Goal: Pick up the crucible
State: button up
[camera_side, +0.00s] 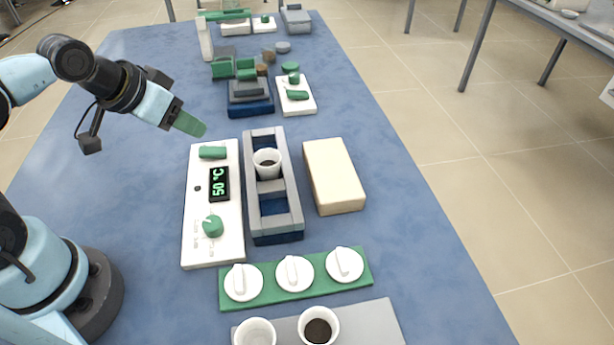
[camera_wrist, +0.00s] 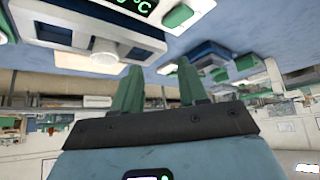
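A white crucible (camera_side: 267,162) with dark contents stands upright in the far part of a grey-and-blue frame (camera_side: 297,212) in the side view. Two more white crucibles stand at the bottom edge: one looks pale inside (camera_side: 255,333), the other holds dark material (camera_side: 319,328). My gripper (camera_side: 200,128) is in the air at the upper left, beyond the white control unit and apart from every crucible. In the wrist view, its two green fingers (camera_wrist: 160,88) are spread with nothing between them. The frame also shows at upper left there (camera_wrist: 70,35).
A white control unit (camera_side: 200,240) reading 50 °C stands left of the frame, and a cream block (camera_side: 335,175) right of it. Three white lids (camera_side: 294,273) lie on a green strip in front. More instruments (camera_side: 250,92) stand at the back. The blue table's right side is clear.

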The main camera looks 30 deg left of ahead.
jog(key=o, duration=0.6)
jog(key=shift+o, duration=0.2)
notch_tip(320, 180, up, 5)
jog(key=m+g+h, duration=0.1)
jog(key=m+g, duration=0.5)
send_over(265, 152)
jog(key=s, duration=0.3)
jog(key=shift+m, duration=0.3)
jog(key=shift+w+d+f, duration=0.25)
jog(key=shift+f, duration=1.8)
jog(key=shift+w+d+f, duration=0.25)
jog(key=shift+f, duration=1.8)
jog(key=shift+w+d+f, duration=0.25)
jog(key=shift+f, duration=1.8)
